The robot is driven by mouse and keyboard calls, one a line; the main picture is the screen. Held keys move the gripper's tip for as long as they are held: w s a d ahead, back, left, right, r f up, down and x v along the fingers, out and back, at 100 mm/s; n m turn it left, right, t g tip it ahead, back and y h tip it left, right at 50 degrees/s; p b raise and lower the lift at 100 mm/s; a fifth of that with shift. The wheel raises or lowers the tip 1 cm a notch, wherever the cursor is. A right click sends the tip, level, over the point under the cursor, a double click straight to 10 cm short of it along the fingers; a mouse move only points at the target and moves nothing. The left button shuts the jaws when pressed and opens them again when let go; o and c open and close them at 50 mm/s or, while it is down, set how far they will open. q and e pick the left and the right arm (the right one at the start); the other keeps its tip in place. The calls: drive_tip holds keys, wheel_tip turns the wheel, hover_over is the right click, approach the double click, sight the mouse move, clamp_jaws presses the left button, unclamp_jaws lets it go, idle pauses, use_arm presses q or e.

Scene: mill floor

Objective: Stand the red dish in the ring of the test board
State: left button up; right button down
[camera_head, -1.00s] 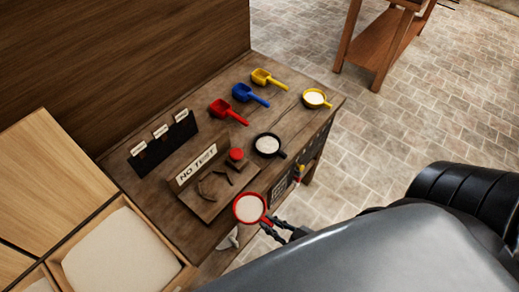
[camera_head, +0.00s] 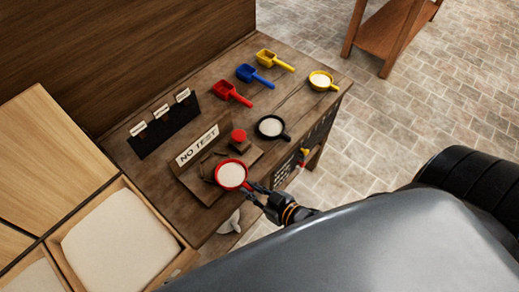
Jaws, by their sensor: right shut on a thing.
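The red dish (camera_head: 231,175), with pale flour-like contents, is held level by my right gripper (camera_head: 254,191), which is shut on its handle. The dish is over the front part of the wooden test board (camera_head: 196,187) and hides most of the ring. I cannot tell whether the dish touches the board. The board carries a "NO TEST" sign (camera_head: 198,146) and a red button (camera_head: 238,135) at its right end. My left gripper is not in view.
A black dish (camera_head: 270,127) and a yellow dish (camera_head: 321,80), both filled, stand to the right on the table. Red (camera_head: 232,92), blue (camera_head: 251,74) and yellow (camera_head: 275,60) scoops lie behind. A dark card rack (camera_head: 164,131) stands at left. A flour bin (camera_head: 120,240) is at the lower left.

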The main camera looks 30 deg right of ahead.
sight(239, 182)
drive_tip(key=w, duration=0.1)
drive_tip(key=w+a+b, duration=0.1)
drive_tip(key=w, duration=0.2)
drive_tip(key=shift+a+f+b, duration=0.25)
drive_tip(key=shift+a+b, duration=0.05)
drive_tip(key=shift+w+a+f+b, duration=0.15)
drive_tip(key=shift+w+a+b, duration=0.2)
drive_tip(key=shift+w, duration=0.4)
drive_tip(key=shift+w+a+f+b, duration=0.1)
drive_tip(key=shift+w+a+b, duration=0.15)
drive_tip(key=shift+w, duration=0.5)
drive_tip(key=shift+s+d+f+b, duration=0.1)
drive_tip(key=shift+f+b, duration=0.3)
drive_tip(key=shift+f, duration=0.3)
drive_tip(key=c, duration=1.3)
unclamp_jaws()
drive_tip(key=shift+o, duration=0.2)
drive_tip(key=v, duration=1.2)
